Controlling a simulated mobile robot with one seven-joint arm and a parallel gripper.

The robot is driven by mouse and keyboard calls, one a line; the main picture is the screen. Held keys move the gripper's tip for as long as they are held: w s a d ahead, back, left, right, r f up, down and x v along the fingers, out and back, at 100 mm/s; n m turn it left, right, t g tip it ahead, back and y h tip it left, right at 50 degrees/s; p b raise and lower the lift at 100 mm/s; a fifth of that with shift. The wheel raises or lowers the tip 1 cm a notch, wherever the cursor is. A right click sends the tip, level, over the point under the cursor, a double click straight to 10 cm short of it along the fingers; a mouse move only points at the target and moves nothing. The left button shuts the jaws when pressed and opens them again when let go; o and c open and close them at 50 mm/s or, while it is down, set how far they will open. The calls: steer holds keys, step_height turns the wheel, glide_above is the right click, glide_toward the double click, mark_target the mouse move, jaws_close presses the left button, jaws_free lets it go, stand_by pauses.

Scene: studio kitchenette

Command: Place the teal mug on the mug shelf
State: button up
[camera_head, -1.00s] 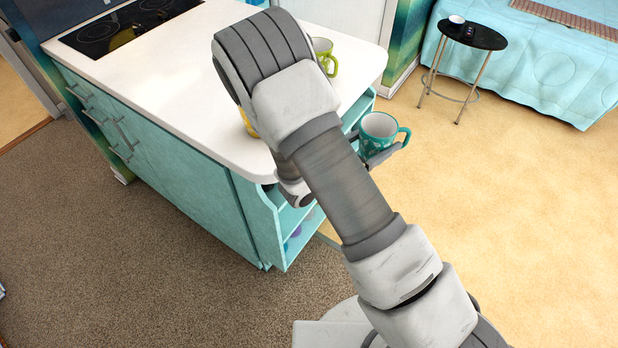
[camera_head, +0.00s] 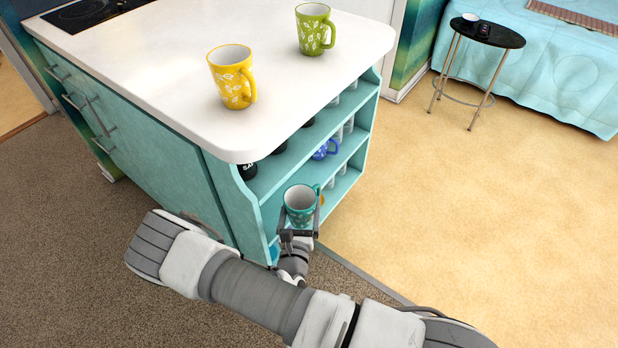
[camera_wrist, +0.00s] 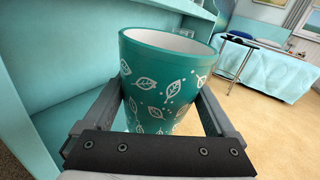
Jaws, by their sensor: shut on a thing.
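The teal mug (camera_head: 300,207) with white leaf prints is upright in my gripper (camera_head: 299,226), in front of the open shelves at the end of the counter. In the wrist view the teal mug (camera_wrist: 160,85) sits between the two fingers of my gripper (camera_wrist: 160,115), which are shut on it. The shelf unit (camera_head: 283,185) has several levels. A blue mug (camera_head: 322,150) stands on a middle shelf. Whether the teal mug touches a shelf board cannot be told.
A yellow mug (camera_head: 232,77) and a green mug (camera_head: 314,28) stand on the white countertop (camera_head: 180,60). Dark jars (camera_head: 248,170) and pale containers fill the upper shelf. A small black side table (camera_head: 487,34) stands by the bed. The floor (camera_head: 430,190) to the right is clear.

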mark_target(297, 208)
steer(key=f, duration=0.1)
steer(key=a+f+n+y+b, duration=0.1)
steer(key=f, duration=0.1)
steer(key=shift+f, duration=0.25)
steer(key=shift+w+a+f+y, duration=0.15)
steer(key=shift+w+y, duration=0.15)
steer(key=shift+w, duration=0.05)
steer(key=w+b, duration=0.1)
steer(key=w, duration=0.3)
steer(key=w+b, duration=0.1)
steer(key=w, duration=0.3)
steer(key=w+b, duration=0.1)
steer(key=w, duration=0.3)
steer(key=shift+w+d, duration=0.25)
steer(key=shift+w, duration=0.15)
steer(key=w, duration=0.1)
steer(key=w+b, duration=0.1)
steer(key=w, duration=0.1)
steer(key=w+b, duration=0.1)
steer(key=shift+w+f, duration=0.3)
steer(key=shift+f, duration=0.1)
steer(key=shift+f+b, duration=0.25)
steer(key=shift+b, duration=0.05)
steer(key=shift+f, duration=0.15)
steer(key=o, duration=1.4)
